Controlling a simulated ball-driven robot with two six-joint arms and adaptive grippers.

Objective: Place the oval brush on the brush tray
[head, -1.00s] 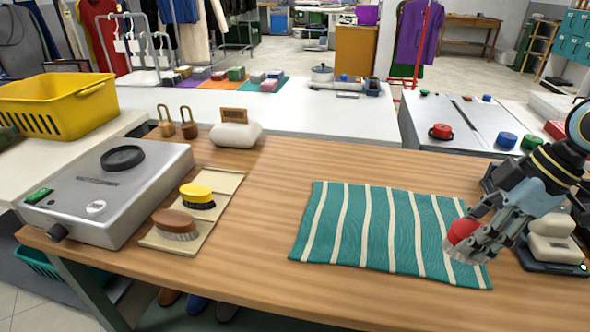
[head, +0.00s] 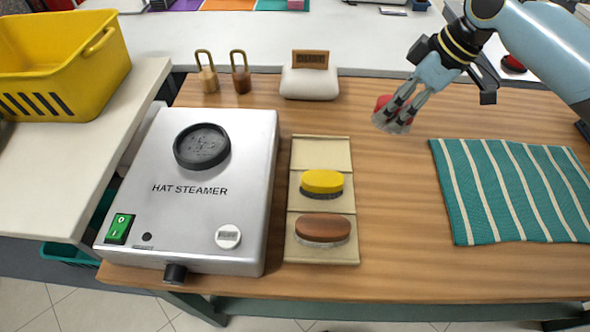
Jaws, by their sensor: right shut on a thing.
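My right gripper (head: 402,104) is shut on the red-backed oval brush (head: 383,102) with pale bristles. It holds the brush over the wooden table, right of the brush tray and left of the striped cloth. The fingers hide part of the brush. The beige brush tray (head: 321,155) has three sections in a row. Its far section is bare. A yellow brush with dark bristles (head: 322,182) lies in the middle section, and a brown brush with pale bristles (head: 322,229) lies in the near one. My left gripper is not in view.
A hat steamer (head: 190,190) stands just left of the tray. A teal striped cloth (head: 518,190) lies right. A yellow basket (head: 60,65) is far left.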

